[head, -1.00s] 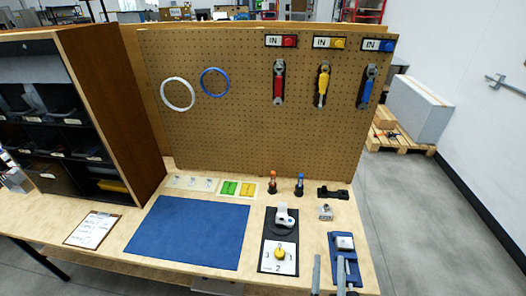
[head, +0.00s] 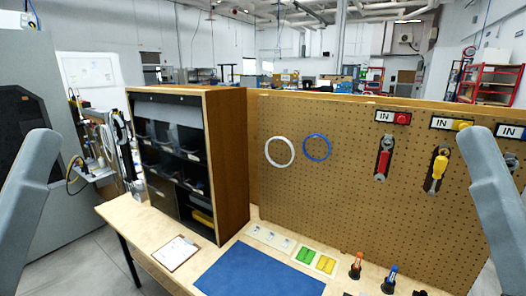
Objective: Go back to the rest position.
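In the head view, grey links of my own arms rise at the left and right edges. No fingertips of either gripper show, so I cannot see whether they hold anything. The workbench (head: 140,222) stands in front of me with a blue mat (head: 262,272) at its near edge. The mat's lower part is cut off by the frame.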

